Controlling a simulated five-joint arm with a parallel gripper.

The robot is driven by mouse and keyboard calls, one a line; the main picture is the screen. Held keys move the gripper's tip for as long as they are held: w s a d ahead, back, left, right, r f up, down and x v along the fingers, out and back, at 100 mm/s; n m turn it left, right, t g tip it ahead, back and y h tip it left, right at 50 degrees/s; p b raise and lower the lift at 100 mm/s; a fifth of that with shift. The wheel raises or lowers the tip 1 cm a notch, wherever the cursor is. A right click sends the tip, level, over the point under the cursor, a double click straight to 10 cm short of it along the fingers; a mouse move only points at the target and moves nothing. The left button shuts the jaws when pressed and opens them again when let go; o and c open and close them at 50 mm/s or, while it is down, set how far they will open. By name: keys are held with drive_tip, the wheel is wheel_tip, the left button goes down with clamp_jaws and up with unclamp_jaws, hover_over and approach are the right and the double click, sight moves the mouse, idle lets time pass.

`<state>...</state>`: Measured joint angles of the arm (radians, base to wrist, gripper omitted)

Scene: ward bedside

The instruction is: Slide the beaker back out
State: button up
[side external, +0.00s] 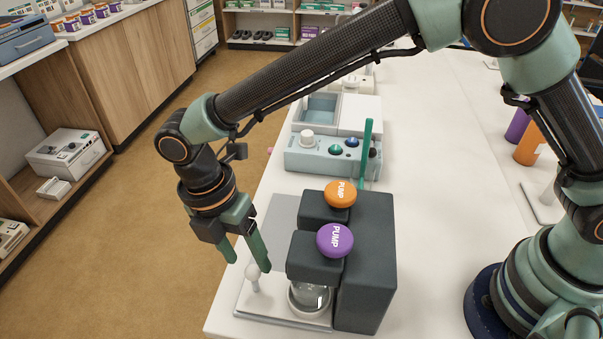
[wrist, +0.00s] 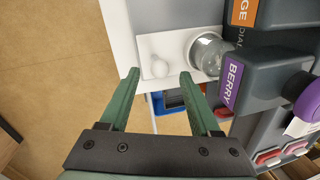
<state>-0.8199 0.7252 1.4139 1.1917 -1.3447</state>
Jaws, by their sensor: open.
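The clear glass beaker (side external: 308,297) stands on a pale sliding tray (side external: 279,317), under the head with the purple pump knob (side external: 335,240); its upper part is hidden by that head. It also shows in the wrist view (wrist: 207,53), beside the head labelled BERRY. A white round knob (side external: 252,272) on a short post rises from the tray's outer end, left of the beaker. My gripper (side external: 248,264) is open and empty, pointing down close to this knob. In the wrist view the knob (wrist: 160,68) appears between and just beyond the fingertips (wrist: 159,75); contact cannot be told.
The dark dispenser body (side external: 366,265) stands right of the beaker, with an orange pump knob (side external: 340,194) farther back. A blue-grey device (side external: 330,160) sits behind it. The counter edge lies at left, with open floor (side external: 130,250) beyond.

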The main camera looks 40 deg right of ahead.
drive_tip(key=shift+s+d+f, duration=0.1)
drive_tip(key=shift+f, duration=0.6)
drive_tip(key=shift+s+d+f, duration=0.1)
drive_tip(key=shift+f, duration=0.55)
drive_tip(key=shift+c, duration=0.3)
clamp_jaws()
